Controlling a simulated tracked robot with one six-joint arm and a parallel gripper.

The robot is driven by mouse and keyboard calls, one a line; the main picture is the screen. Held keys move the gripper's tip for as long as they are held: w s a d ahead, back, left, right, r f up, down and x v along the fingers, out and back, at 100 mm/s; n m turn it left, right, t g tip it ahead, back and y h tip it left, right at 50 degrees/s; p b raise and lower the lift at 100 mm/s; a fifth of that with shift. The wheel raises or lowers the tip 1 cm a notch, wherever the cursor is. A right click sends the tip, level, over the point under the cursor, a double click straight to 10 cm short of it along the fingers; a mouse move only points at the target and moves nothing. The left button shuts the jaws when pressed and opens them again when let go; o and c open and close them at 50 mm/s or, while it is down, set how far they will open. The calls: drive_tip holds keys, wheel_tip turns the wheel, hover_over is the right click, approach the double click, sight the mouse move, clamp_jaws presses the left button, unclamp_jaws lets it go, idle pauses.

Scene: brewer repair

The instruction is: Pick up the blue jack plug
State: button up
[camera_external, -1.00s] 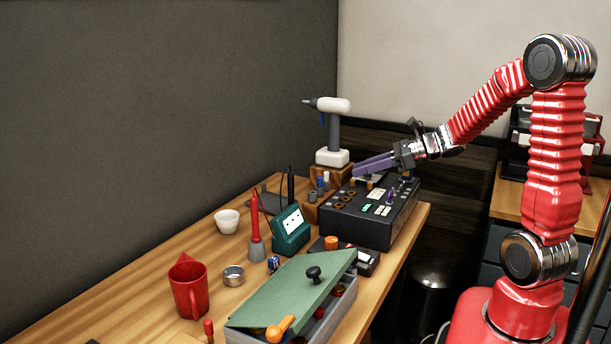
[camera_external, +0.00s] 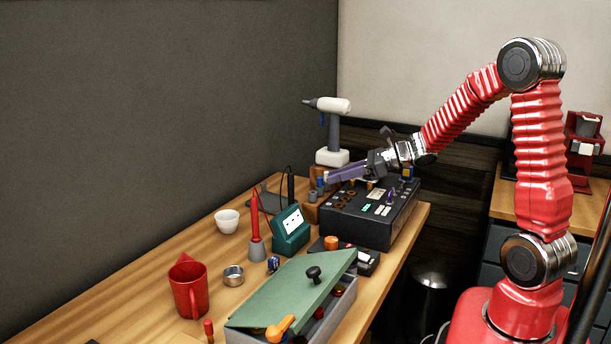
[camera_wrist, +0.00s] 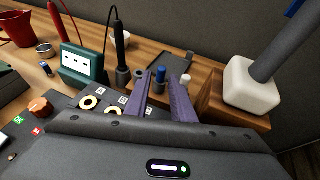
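The blue jack plug (camera_wrist: 161,75) stands upright at the wooden holder, between my finger ends as seen in the wrist view. In the external view the blue plug (camera_external: 320,183) is small and sits just left of my fingertips. My gripper (camera_wrist: 162,82) has its purple fingers apart, one on each side of the plug in the picture. In the external view my gripper (camera_external: 329,177) points left over the back of the black panel box. I cannot tell whether either finger touches the plug or how far the tips are from it.
A white plug (camera_wrist: 186,79) shows close by the right finger. The wooden holder (camera_external: 312,210) stands against the black panel box (camera_external: 358,226). The white-based tool stand (camera_external: 332,157) is behind. A teal meter (camera_external: 291,231) and red probe (camera_external: 255,216) stand to the left.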

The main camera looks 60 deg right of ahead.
sight(322, 188)
drive_tip(key=shift+w+a+f, duration=0.15)
drive_tip(key=shift+w+f, duration=0.05)
drive_tip(key=shift+w, duration=0.1)
drive_tip(key=shift+x, duration=2.6)
drive_tip(key=shift+c, duration=0.4)
clamp_jaws()
